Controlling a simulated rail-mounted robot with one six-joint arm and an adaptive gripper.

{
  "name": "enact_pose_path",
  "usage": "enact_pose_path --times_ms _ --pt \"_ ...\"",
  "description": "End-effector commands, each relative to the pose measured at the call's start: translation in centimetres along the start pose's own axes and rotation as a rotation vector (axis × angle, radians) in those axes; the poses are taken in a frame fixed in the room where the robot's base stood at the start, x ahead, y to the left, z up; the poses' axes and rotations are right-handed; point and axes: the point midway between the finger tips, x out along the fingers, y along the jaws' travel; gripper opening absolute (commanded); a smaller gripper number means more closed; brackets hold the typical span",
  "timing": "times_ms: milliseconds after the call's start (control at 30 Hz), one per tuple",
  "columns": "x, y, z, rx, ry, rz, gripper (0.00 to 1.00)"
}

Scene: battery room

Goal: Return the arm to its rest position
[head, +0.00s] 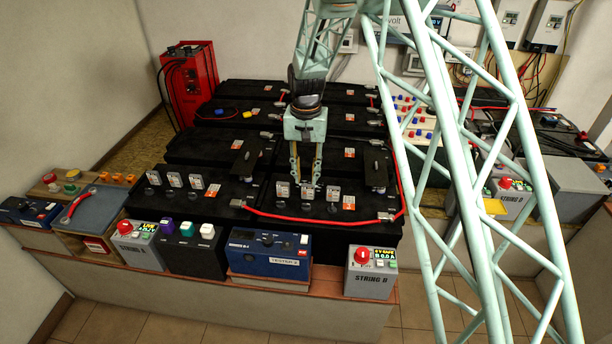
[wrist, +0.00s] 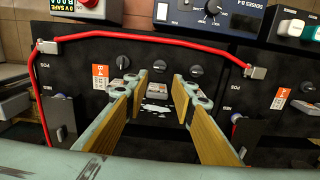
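My gripper (head: 306,180) hangs pointing down above the black battery (head: 330,212) in the front row. In the wrist view my gripper (wrist: 168,92) has its two fingers spread apart, with tan pads and nothing held between them. Below and between the fingers the wrist view shows the battery's black top (wrist: 80,85) with a row of dark round caps and a whitish patch. I cannot tell from these views whether the fingertips touch anything. My arm reaches down from the top of the head view.
A red cable (head: 330,219) runs along the front battery's edge. Small upright tags (head: 282,189) stand close by the fingers. A blue tester box (head: 270,254) and the grey String B box (head: 371,272) line the front ledge. A red device (head: 188,84) stands at the back left.

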Motion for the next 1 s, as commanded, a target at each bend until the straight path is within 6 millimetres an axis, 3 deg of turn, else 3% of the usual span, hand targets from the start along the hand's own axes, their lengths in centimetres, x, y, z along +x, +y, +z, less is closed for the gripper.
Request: enact_pose_path --times_ms 267,467,1000 --pt "-0.1 0.1 0.0 0.0 0.001 0.0 0.24" --pt "-1.6 0.7 0.4 -0.001 0.006 -0.003 0.24" --pt "-11.2 5.0 3.7 -0.015 0.048 -0.018 0.24"
